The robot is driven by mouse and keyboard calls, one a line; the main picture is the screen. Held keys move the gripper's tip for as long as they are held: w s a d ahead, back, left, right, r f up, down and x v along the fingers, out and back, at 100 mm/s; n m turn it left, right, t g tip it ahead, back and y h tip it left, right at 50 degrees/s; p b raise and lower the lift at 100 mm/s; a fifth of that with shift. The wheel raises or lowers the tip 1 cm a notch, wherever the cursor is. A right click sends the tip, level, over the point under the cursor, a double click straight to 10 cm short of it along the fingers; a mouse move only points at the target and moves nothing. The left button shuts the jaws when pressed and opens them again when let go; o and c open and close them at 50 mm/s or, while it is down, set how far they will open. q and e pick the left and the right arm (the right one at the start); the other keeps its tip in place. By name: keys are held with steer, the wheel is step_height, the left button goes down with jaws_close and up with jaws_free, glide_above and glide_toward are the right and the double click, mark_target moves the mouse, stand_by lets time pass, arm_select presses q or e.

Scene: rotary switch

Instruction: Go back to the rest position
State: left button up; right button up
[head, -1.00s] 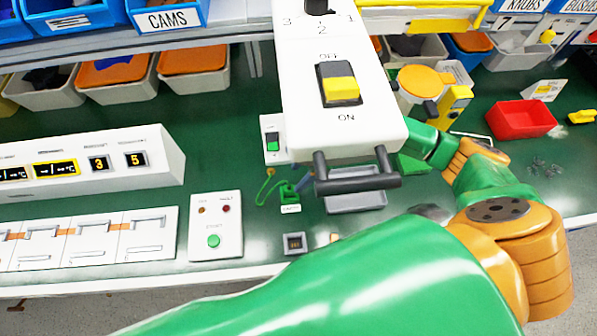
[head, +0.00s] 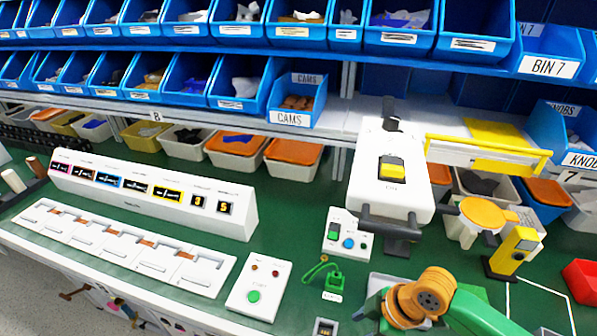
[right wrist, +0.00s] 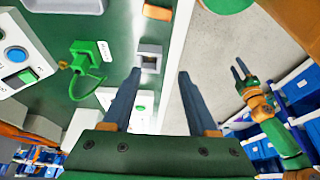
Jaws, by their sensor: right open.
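The white switch unit (head: 385,185) stands on the green bench in the head view, with a yellow rocker (head: 392,168) on its face and a dark grey handle across its near end. My right arm shows at the bottom right of the head view, but its gripper is out of that view. In the right wrist view my right gripper (right wrist: 160,78) is open, its two dark fingers apart with nothing between them. My left gripper (right wrist: 240,68) shows small at the right of that view, away from the bench; its jaw gap is too small to judge.
A button box (head: 347,236), a start-button panel (head: 258,285) and a green plug (head: 333,280) are near the bench front. A yellow-and-black device (head: 513,250) and a red tray (head: 580,281) stand at the right. Blue bins line the shelf behind.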

steer(key=s+a+f+m+t, duration=0.1)
steer(key=s+a+m+t, duration=0.1)
steer(key=s+a+m, duration=0.25)
steer(key=s+d+f+m+h, duration=0.2)
steer(key=s+d+m+h, duration=0.2)
steer(key=s+d+m, duration=0.35)
step_height(320, 180, down, 16)
steer(key=d+g, duration=0.1)
arm_select(q)
steer(key=shift+w, duration=0.3)
arm_select(e)
steer(key=s+d+f+g, duration=0.1)
steer(key=s+d+f, duration=0.1)
steer(key=s+f, duration=0.8)
steer(key=s, duration=0.3)
steer(key=shift+d+f, duration=0.25)
steer(key=shift+f, duration=0.15)
steer(key=shift+s, duration=0.1)
